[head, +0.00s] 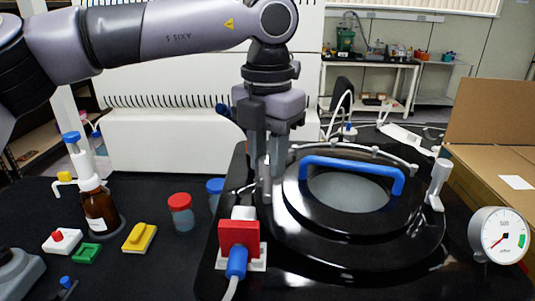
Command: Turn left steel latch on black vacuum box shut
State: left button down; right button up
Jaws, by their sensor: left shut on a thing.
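The black vacuum box (330,262) stands on the dark bench, with a round lid that has a blue handle (352,165) over a grey window. The left steel latch (267,188) stands at the left side of the lid, partly hidden by my left gripper. My left gripper (268,165) points down and is shut on this latch. The right steel latch (438,180) stands upright at the lid's right side, clear of any gripper. My right gripper is not in view.
A red connector (239,238) with a blue plug sits at the box's front left. A pressure gauge (499,236) is at the right, near a cardboard box (490,140). A brown bottle (98,205), red-capped jar (181,212) and yellow block (139,238) stand left.

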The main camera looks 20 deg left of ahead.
pick_arm(q)
jog(key=m, duration=0.4)
jog(key=shift+r+m, duration=0.1)
jog(key=shift+m, duration=0.2)
jog(key=m, duration=0.4)
jog(key=shift+p, duration=0.4)
jog(key=m, duration=0.5)
jog(key=shift+m, duration=1.9)
jog(key=c, duration=0.9)
grip_release()
